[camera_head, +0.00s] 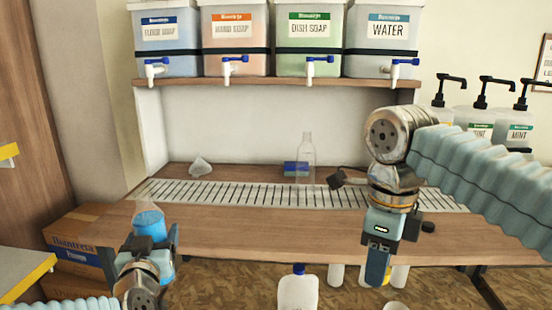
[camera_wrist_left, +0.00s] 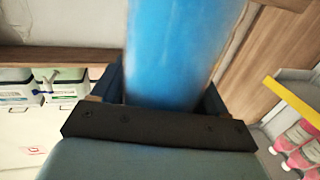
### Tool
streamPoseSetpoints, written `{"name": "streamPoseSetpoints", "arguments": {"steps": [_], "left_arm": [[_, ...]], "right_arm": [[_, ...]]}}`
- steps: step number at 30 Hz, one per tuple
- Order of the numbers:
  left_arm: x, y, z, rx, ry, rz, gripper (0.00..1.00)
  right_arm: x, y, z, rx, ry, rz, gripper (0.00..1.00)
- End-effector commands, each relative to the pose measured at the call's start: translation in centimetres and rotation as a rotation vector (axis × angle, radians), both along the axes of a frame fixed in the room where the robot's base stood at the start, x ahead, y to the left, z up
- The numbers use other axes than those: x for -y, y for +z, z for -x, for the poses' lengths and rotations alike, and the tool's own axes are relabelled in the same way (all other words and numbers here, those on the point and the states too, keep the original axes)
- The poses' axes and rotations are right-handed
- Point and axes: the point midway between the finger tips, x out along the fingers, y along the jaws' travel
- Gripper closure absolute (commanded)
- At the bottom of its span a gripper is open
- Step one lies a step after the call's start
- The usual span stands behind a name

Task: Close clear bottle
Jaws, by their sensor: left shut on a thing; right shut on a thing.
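My left gripper (camera_head: 150,246) is shut on a clear bottle with blue liquid (camera_head: 149,224), in front of the counter at the lower left. The bottle looks roughly upright, with a clear part above the liquid. I cannot tell whether a cap is on it. The blue bottle body (camera_wrist_left: 180,50) fills the space between the fingers in the left wrist view. My right gripper (camera_head: 378,268) points down in front of the counter at the right, well apart from the bottle. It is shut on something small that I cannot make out. Another clear bottle (camera_head: 306,160), empty, stands on the counter.
A slotted drip grate (camera_head: 240,194) runs along the counter (camera_head: 250,232). Several soap and water drums with taps sit on the shelf (camera_head: 270,83) above. A blue item (camera_head: 290,168) is by the empty bottle. A white jug with a blue cap (camera_head: 298,291) is below the front edge.

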Motion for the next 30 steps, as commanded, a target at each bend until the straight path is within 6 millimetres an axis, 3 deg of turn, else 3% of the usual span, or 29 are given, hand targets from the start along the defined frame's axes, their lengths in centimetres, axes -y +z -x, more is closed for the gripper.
{"name": "streamPoseSetpoints", "arguments": {"steps": [1, 6, 15, 23, 30], "left_arm": [[0.5, -2.5, -0.1, -0.012, -0.016, 0.002, 0.88], [2.1, -10.9, -0.2, -0.016, -0.07, 0.008, 0.88], [4.2, -22.6, -0.6, -0.007, -0.14, 0.004, 0.88], [5.5, -30.3, -0.8, -0.004, -0.187, 0.002, 0.88], [5.6, -30.6, -0.6, -0.016, -0.186, 0.011, 0.88]], "right_arm": [[0.0, 0.0, 0.0, 0.0, 0.0, 0.0, 0.93], [0.0, 0.0, 0.0, 0.0, 0.0, 0.0, 0.93], [0.0, 0.0, 0.0, 0.0, 0.0, 0.0, 0.93], [0.0, 0.0, 0.0, 0.0, 0.0, 0.0, 0.93], [0.0, 0.0, 0.0, 0.0, 0.0, 0.0, 0.93]]}}
